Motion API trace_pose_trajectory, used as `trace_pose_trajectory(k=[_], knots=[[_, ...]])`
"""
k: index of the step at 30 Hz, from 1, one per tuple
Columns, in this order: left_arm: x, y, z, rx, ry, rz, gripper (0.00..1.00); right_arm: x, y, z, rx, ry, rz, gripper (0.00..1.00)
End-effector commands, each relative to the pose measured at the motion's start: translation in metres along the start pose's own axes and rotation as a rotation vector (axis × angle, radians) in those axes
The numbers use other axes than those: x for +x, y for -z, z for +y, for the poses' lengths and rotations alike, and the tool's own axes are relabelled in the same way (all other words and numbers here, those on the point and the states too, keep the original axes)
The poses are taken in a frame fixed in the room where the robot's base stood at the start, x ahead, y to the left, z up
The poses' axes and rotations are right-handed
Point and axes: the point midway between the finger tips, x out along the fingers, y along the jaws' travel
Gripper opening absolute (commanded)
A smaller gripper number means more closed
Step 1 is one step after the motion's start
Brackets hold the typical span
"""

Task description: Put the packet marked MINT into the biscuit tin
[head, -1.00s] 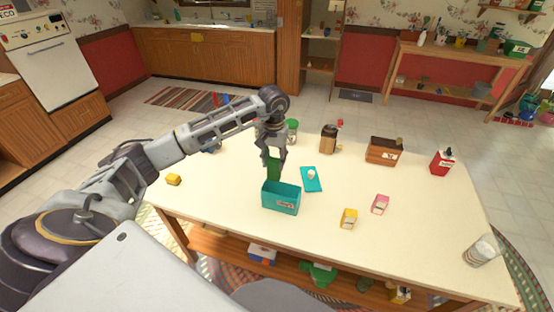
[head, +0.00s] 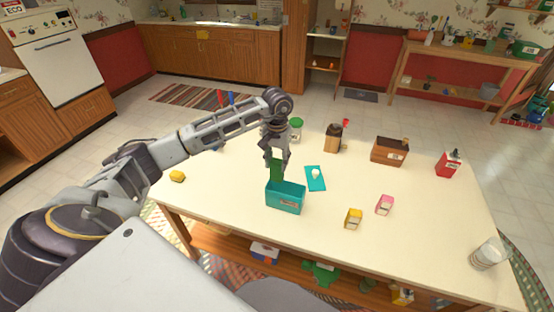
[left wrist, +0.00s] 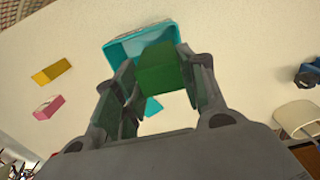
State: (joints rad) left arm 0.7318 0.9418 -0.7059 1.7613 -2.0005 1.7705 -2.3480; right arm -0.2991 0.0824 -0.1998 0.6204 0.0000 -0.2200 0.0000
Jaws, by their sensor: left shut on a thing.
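My left gripper (head: 276,155) is shut on a green packet (head: 277,172) and holds it upright over the back left part of the teal biscuit tin (head: 286,199). No MINT marking can be read on the packet in these views. The tin is open at the top, and the packet's lower end is at its rim; I cannot tell whether it is inside. In the left wrist view the green packet (left wrist: 160,69) sits between both fingers, partly covering the teal tin (left wrist: 118,50) behind it. My right gripper is not in view.
A teal lid (head: 316,181) with a white knob lies beside the tin.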

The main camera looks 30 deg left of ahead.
Motion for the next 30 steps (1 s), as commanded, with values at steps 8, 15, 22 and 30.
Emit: trace_pose_trajectory(k=[8, 15, 22, 30], knots=[[0.018, 0.000, 0.001, 0.001, -0.002, -0.001, 0.33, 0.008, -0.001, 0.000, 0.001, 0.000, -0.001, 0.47], [0.033, 0.000, 0.000, 0.001, 0.000, -0.001, 0.33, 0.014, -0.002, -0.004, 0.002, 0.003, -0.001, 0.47], [0.046, 0.000, 0.000, 0.000, 0.000, -0.001, 0.33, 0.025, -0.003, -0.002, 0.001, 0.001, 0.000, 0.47], [0.061, 0.000, 0.000, 0.000, 0.000, -0.001, 0.33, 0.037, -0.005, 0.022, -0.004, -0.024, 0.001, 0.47]])
